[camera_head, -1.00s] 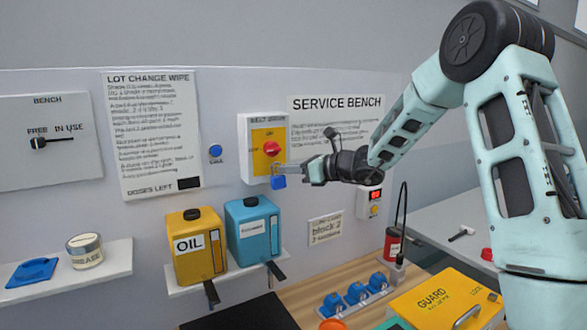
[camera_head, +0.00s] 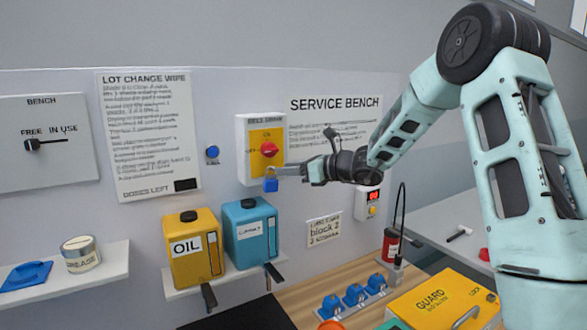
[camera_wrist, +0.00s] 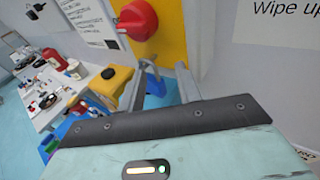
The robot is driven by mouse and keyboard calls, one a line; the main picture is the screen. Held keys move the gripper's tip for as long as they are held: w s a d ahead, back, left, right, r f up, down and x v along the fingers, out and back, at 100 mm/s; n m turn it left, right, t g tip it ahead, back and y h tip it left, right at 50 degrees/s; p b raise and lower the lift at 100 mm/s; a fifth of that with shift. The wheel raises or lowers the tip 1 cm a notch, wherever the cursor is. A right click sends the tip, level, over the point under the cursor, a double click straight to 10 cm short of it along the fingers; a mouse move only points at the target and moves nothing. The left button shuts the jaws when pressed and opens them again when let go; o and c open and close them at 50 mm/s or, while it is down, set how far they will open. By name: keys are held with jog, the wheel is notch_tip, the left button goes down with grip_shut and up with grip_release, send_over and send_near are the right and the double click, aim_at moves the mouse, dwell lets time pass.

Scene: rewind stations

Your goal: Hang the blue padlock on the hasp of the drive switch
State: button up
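The drive switch (camera_head: 247,152) is a pale box on the wall with a yellow plate and a red knob (camera_head: 269,149); the knob also shows in the wrist view (camera_wrist: 138,20). The blue padlock (camera_head: 271,185) hangs upright at the box's lower right, its shackle up at the hasp; whether the shackle passes through the hasp is too small to tell. My gripper (camera_head: 282,171) is just right of the shackle. In the wrist view its fingers (camera_wrist: 161,72) stand apart, with the grey shackle and part of the blue body (camera_wrist: 153,88) seen between and behind them.
A yellow oil can (camera_head: 190,250) and a blue can (camera_head: 250,235) stand on a shelf below. Several blue items (camera_head: 355,295) sit on the wooden bench, beside a yellow guard case (camera_head: 435,300).

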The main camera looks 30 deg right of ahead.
jog(key=shift+a+f, duration=0.4)
jog(key=shift+a, duration=0.4)
jog(key=w+d+b+v, duration=0.1)
jog(key=b+v, duration=0.5)
jog(key=v, duration=1.2)
jog(key=shift+s+d+r, duration=0.2)
jog(key=shift+s+r, duration=0.1)
jog(key=s+a+f+n+g+b, duration=0.1)
jog(key=s+a+f+n+g, duration=0.3)
jog(key=a, duration=0.5)
jog(key=s+a+f+n+g, duration=0.2)
jog(key=a+f+n+g, duration=0.3)
jog(key=a, duration=0.3)
jog(key=s+a+f+n+g+b, duration=0.1)
jog(key=s+a+f+n+g, duration=0.2)
jog(key=a+f+n, duration=0.45)
jog(key=s+a+f+n+h, duration=0.4)
jog(key=s+n, duration=0.5)
jog(key=n, duration=0.1)
jog(key=s+a+f+n+g+h+b, duration=0.1)
jog(key=s+a+f+n+h, duration=0.2)
jog(key=s+n, duration=0.6)
jog(key=shift+s+a+f+n+h, duration=0.2)
jog(key=shift+a+f+n+h, duration=0.2)
jog(key=shift+a+n+h, duration=0.6)
